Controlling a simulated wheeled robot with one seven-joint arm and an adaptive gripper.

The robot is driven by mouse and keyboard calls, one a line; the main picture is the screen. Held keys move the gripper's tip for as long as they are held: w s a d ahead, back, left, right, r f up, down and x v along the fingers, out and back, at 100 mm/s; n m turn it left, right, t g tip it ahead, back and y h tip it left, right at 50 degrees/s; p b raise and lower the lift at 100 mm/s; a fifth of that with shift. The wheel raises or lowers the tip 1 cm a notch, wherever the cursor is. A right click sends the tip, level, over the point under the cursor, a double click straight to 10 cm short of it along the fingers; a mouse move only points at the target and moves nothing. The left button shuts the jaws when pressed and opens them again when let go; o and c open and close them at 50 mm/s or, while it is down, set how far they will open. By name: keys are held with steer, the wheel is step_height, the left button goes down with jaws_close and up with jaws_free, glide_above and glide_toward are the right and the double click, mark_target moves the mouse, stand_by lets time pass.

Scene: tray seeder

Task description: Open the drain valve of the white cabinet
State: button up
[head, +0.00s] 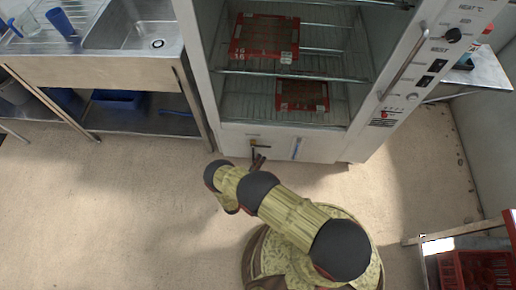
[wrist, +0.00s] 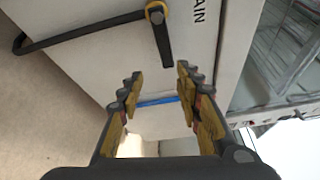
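The white cabinet (head: 325,147) stands open-fronted at the top of the head view, with its drain valve (head: 253,143) low on the front panel. In the wrist view the valve has a yellow hub (wrist: 155,12) and a dark lever (wrist: 164,45) beside printed letters ending in "AIN". A dark bent bar or pipe (wrist: 85,32) runs left from the hub. My gripper (wrist: 158,76) is open and empty, its fingers apart. The lever's free end is just beyond the fingertips, seemingly not touching them. In the head view my gripper (head: 258,162) is just in front of the valve; contact is unclear there.
Wire shelves in the cabinet hold red-brown trays (head: 265,38). A blue strip (head: 297,148) is on the panel right of the valve. A steel sink bench (head: 100,70) stands left, a side table (head: 478,72) right, and red crates (head: 475,270) lower right. The floor left of my arm is clear.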

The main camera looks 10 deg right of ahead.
mark_target(266, 147)
steer(key=shift+w+d+r+n+t+b, duration=0.15)
steer(key=shift+w+d+n+b, duration=0.25)
steer(key=shift+w+d, duration=0.55)
steer(key=shift+w+d+r+n+t+b, duration=0.15)
steer(key=shift+w+d+n, duration=0.4)
steer(key=shift+w, duration=0.65)
steer(key=shift+w+d+r+n+b, duration=0.2)
steer(key=shift+w+d+n+b, duration=0.15)
steer(key=shift+w+d, duration=0.6)
steer(key=shift+a, duration=0.1)
steer(key=c, duration=0.3)
jaws_close()
